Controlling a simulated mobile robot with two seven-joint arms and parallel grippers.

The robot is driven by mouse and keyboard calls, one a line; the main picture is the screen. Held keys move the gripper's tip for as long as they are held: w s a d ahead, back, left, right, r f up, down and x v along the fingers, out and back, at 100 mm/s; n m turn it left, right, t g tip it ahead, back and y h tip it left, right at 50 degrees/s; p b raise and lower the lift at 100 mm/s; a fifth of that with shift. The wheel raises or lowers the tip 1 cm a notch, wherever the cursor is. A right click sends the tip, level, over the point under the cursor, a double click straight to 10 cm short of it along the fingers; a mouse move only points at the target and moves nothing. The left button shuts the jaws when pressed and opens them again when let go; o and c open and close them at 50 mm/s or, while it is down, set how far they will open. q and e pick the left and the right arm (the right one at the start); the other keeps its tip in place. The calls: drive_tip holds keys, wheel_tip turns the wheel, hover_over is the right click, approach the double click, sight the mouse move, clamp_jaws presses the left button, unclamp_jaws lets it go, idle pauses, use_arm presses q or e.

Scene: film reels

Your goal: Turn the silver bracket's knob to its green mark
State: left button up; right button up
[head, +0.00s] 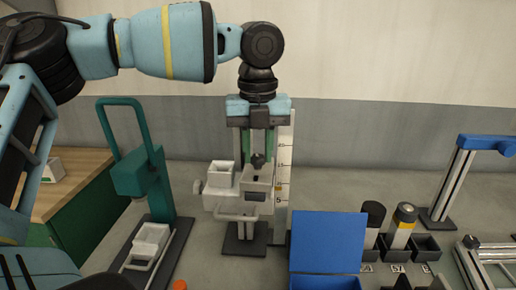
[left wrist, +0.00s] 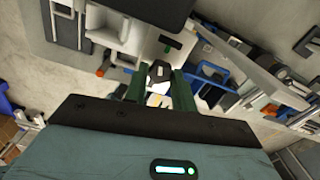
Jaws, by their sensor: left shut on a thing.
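The silver bracket (head: 264,198) stands in the middle of the head view, with a pale carriage beside a white number scale. Its dark knob (head: 257,160) shows at the top of the carriage, between my left gripper's fingertips. My left gripper (head: 258,152) points straight down from above, its two green fingers shut on the knob. In the left wrist view the knob (left wrist: 158,72) is between the green fingers. A small green mark (left wrist: 167,48) shows on a black patch beyond it; I cannot tell the knob's angle to it. My right gripper is not in view.
A teal stand (head: 135,180) with a white tray is at the left. A blue panel (head: 328,242) stands in front, right of the bracket. Dark holders with cylinders (head: 402,225) and a blue-topped stand (head: 455,180) are at the right. The grey wall is behind.

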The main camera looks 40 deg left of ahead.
sight(258, 157)
use_arm(q)
drive_tip(key=shift+m, duration=1.9)
drive_tip(key=o, duration=1)
drive_tip(key=shift+r, duration=3.9)
